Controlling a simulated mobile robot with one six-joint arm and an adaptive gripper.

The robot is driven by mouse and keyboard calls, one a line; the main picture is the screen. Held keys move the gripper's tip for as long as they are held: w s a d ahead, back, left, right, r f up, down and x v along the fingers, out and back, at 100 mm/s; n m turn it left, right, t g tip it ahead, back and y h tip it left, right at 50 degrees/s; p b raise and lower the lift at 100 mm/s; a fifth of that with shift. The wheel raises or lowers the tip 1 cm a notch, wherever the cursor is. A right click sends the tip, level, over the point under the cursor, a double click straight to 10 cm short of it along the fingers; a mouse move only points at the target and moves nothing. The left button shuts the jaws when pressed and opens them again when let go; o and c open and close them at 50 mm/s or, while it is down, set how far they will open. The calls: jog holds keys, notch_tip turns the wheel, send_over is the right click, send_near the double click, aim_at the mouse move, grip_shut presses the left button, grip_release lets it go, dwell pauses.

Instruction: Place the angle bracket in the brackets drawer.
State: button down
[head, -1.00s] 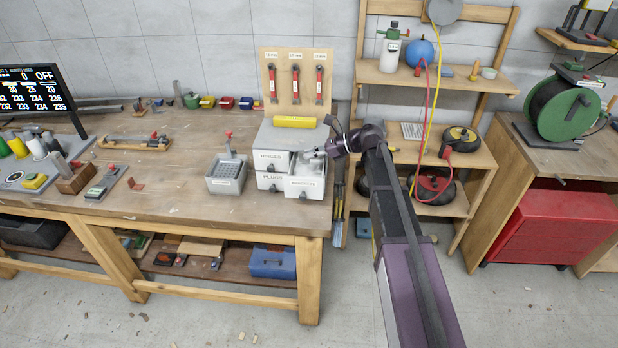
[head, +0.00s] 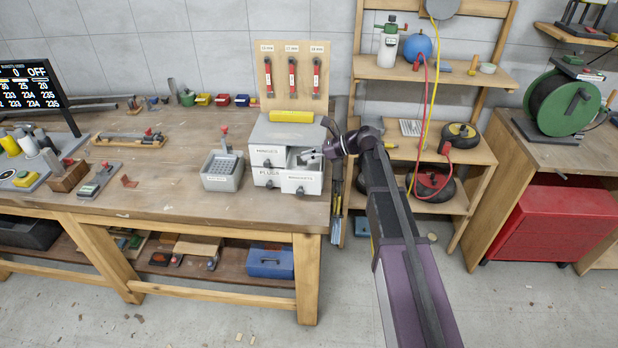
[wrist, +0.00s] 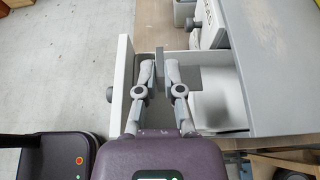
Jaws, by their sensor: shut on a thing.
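The open brackets drawer (head: 302,188), with its label on the front, sticks out at the lower right of the grey drawer cabinet (head: 285,134). Its pale wall also shows in the wrist view (wrist: 122,80). My gripper (head: 312,155) is over this drawer, pointing into it. In the wrist view my gripper (wrist: 160,72) is shut on a narrow grey piece, which appears to be the angle bracket (wrist: 160,58). Most of the bracket is hidden, and I cannot tell whether it touches the drawer floor.
A grey slotted box (head: 222,172) stands left of the cabinet. A board with red tools (head: 291,75) stands behind the cabinet. A shelf rack (head: 480,155) is close on the right.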

jog(key=shift+f+b, duration=1.1)
jog(key=shift+f, duration=0.35)
jog(key=shift+f+b, duration=1.9)
jog(key=shift+f, duration=0.1)
jog(key=c, duration=0.8)
grip_release()
jog(key=shift+o, duration=0.2)
